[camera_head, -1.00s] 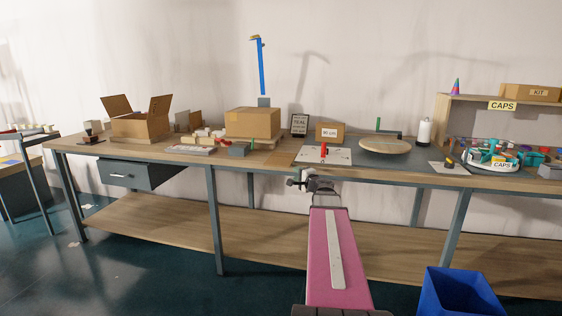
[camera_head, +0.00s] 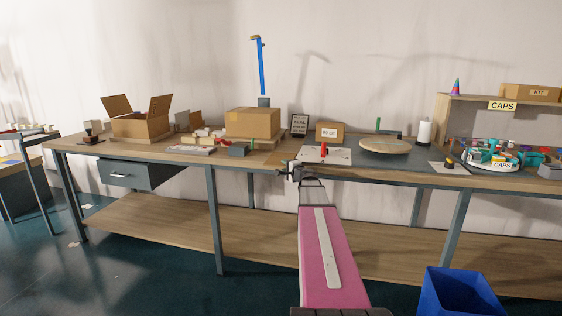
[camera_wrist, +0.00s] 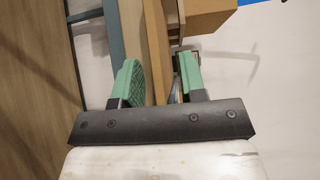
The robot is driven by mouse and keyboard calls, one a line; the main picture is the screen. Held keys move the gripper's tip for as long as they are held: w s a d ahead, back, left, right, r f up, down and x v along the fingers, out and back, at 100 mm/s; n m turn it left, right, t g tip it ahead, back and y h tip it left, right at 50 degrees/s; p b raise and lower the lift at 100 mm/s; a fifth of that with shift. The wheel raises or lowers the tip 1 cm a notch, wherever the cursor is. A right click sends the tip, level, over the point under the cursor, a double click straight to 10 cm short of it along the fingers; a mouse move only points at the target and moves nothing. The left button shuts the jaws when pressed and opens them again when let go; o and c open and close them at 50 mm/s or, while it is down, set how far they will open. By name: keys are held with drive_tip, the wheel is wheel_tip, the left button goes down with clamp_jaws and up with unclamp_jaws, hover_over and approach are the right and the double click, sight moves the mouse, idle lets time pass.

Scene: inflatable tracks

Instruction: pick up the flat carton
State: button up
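The flat carton (camera_head: 276,161) looks like a thin brown sheet lying at the front edge of the workbench, right of the closed box. My gripper (camera_head: 288,169) is at the bench's front edge, in front of the sheet and covering part of it. In the wrist view its two green fingers (camera_wrist: 162,80) stand apart. A brown strip runs up between them, seen nearly edge-on. I cannot tell there where the carton ends and the bench edge begins, or whether a finger touches it.
A closed brown box (camera_head: 253,122) stands behind and left of the gripper. A white board (camera_head: 324,155) with a red item lies to the right, near a round wooden disc (camera_head: 384,145). An open carton (camera_head: 140,122) stands far left. A blue bin (camera_head: 460,292) is on the floor.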

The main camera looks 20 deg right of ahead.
clamp_jaws()
drive_tip(key=shift+r, duration=0.1)
